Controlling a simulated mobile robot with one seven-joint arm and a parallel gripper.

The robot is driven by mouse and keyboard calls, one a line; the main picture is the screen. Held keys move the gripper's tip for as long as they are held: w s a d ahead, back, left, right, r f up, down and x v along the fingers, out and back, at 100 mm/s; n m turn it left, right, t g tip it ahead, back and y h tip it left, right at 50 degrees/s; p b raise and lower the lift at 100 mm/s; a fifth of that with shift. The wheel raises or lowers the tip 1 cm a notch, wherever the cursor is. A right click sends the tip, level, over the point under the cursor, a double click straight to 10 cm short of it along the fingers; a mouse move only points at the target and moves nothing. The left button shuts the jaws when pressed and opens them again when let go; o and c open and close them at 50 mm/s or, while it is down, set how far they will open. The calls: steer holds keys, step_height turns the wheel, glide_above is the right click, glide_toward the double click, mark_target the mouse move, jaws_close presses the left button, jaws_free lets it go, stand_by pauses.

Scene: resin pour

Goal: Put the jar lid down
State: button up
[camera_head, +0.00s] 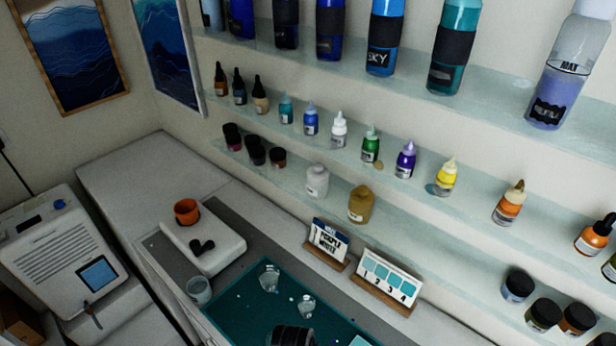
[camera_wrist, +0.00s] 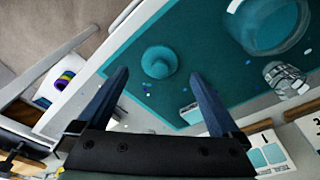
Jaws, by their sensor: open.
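A round, knobbed lid (camera_wrist: 158,62), teal or see-through against the mat, appears in the wrist view on the teal mat (camera_wrist: 205,48). My gripper (camera_wrist: 158,76) is open, with its two dark fingers apart and nothing held between them. The lid shows beyond and between the fingertips, apart from both fingers. A large clear glass jar (camera_wrist: 262,40) stands on the mat at the upper right of the wrist view. I cannot make out the lid in the head view.
In the head view, small clear cups (camera_head: 269,278) stand on the mat (camera_head: 235,308). A grey cup (camera_head: 199,291) stands at its left. A white platform (camera_head: 222,262) bears an orange cup (camera_head: 187,212). Two label stands (camera_head: 386,278) line the back, below shelves of bottles.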

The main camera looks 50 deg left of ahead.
step_height(320, 180, up, 9)
steer(key=s, duration=0.1)
steer(key=w+a+r+n+t+y, duration=0.2)
steer(key=w+r+t+y, duration=0.3)
steer(key=w+r, duration=1)
steer(key=w+d+r+n+t, duration=0.1)
steer(key=w+d+r+t, duration=0.2)
steer(key=r, duration=0.4)
steer(key=w+d+r+t, duration=0.25)
steer(key=w+r, duration=0.25)
steer(key=r, duration=0.3)
steer(key=s+d+r+n+t+h, duration=0.1)
steer(key=d+r+t, duration=0.35)
steer(key=r, duration=0.65)
steer(key=d+r+n+t, duration=0.1)
steer(key=d+r+t, duration=0.4)
steer(key=r, duration=0.6)
steer(key=s+d+r+t+h, duration=0.1)
steer(key=s+d+r+t, duration=0.2)
steer(key=r, duration=0.4)
steer(key=s+d+r+n+t+h, duration=0.1)
steer(key=s+d+r+t+h, duration=0.1)
steer(key=s+d+r, duration=0.3)
step_height(320, 180, up, 3)
steer(key=s, duration=0.2)
steer(key=shift+s+d+t+b, duration=0.3)
steer(key=shift+t+b, duration=0.05)
steer(key=shift+t, duration=0.05)
